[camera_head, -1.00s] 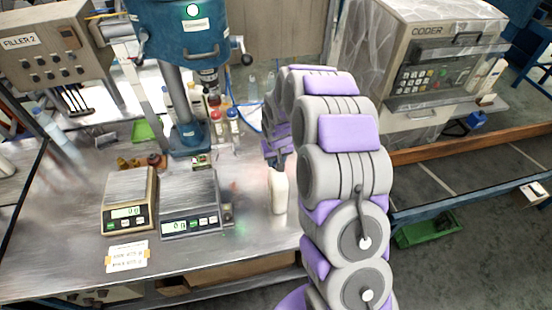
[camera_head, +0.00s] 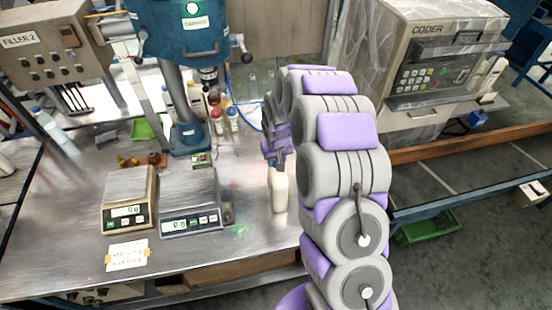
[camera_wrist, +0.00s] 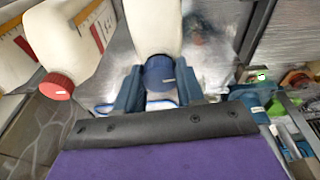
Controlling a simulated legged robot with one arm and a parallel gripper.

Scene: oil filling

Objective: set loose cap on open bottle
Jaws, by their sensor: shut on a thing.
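The white bottle (camera_head: 279,192) stands on the metal table, just left of my arm in the head view. It shows large at the top middle of the wrist view (camera_wrist: 154,25). The blue cap (camera_wrist: 159,73) is between the two fingers of my gripper (camera_wrist: 159,87), which is shut on it. The cap is at the bottle's mouth end and looks lined up with it. I cannot tell whether it touches or is seated, as the cap hides the mouth. In the head view my gripper (camera_head: 277,159) is right above the bottle, and the cap is too small to make out.
Two scales (camera_head: 129,190) (camera_head: 190,190) stand left of the bottle. A blue press (camera_head: 188,120) and several small bottles (camera_head: 217,120) are behind. In the wrist view a red-capped container (camera_wrist: 57,86) is at the left. Bare table lies around the bottle.

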